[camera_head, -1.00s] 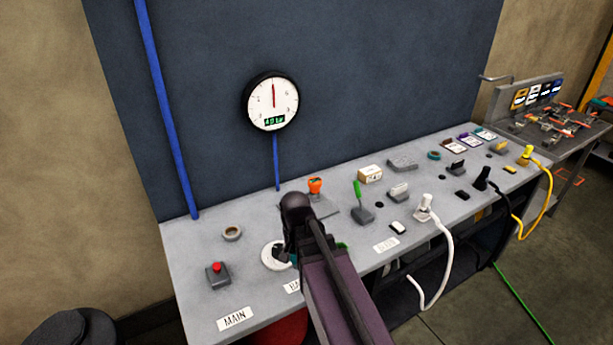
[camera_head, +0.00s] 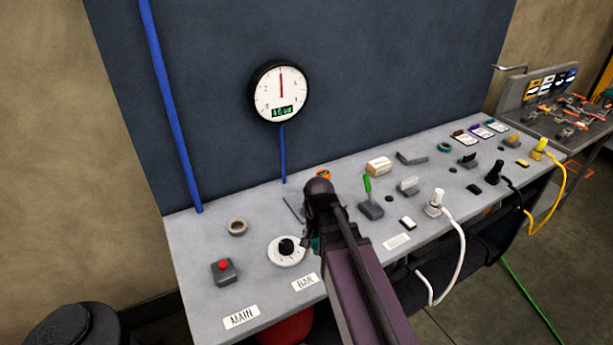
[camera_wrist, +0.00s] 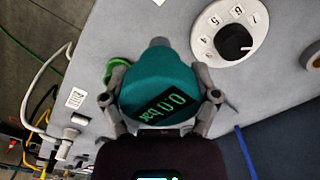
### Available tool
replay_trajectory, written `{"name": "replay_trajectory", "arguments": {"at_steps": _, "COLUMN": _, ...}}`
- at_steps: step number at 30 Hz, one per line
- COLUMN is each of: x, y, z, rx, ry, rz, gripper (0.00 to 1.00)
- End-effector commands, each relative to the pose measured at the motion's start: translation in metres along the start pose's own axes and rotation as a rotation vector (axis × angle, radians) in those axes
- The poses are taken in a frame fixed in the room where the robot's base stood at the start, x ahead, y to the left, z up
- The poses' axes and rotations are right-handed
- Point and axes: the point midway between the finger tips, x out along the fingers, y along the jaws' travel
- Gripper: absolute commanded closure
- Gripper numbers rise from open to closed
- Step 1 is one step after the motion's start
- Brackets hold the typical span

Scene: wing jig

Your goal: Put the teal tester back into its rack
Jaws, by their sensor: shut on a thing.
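My gripper (camera_wrist: 160,72) is shut on the teal tester (camera_wrist: 158,85), with one finger on each side of it. The tester's green display reads 0.0 bar, and a grey nozzle sticks out of its far end. In the head view my gripper (camera_head: 314,238) is over the front left of the bench, just right of the white dial (camera_head: 275,254). Only a sliver of the tester (camera_head: 316,244) shows there, behind my arm. I cannot tell which fixture is the tester's rack.
The grey bench (camera_head: 200,247) bears a red button box (camera_head: 222,271), a tape ring (camera_head: 237,227), a green lever (camera_head: 368,190) and a white plug (camera_head: 437,202) with its cable. A round gauge (camera_head: 281,92) hangs on the wall. A green curved piece (camera_wrist: 118,68) lies beside the tester.

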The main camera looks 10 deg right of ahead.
Motion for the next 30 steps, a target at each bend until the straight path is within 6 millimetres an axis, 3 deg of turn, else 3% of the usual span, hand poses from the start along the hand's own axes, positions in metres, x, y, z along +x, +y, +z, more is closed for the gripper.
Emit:
{"name": "replay_trajectory", "arguments": {"at_steps": 8, "x": -0.01, "y": -0.02, "z": -0.038, "rx": -0.007, "ry": 0.0, "rz": 0.0, "gripper": 0.75}}
{"name": "replay_trajectory", "arguments": {"at_steps": 21, "x": -0.04, "y": -0.08, "z": -0.165, "rx": -0.026, "ry": 0.0, "rz": 0.0, "gripper": 0.75}}
{"name": "replay_trajectory", "arguments": {"at_steps": 25, "x": -0.046, "y": -0.092, "z": -0.194, "rx": -0.03, "ry": 0.0, "rz": 0.001, "gripper": 0.75}}
{"name": "replay_trajectory", "arguments": {"at_steps": 30, "x": -0.05, "y": -0.1, "z": -0.213, "rx": -0.035, "ry": -0.001, "rz": 0.001, "gripper": 0.75}}
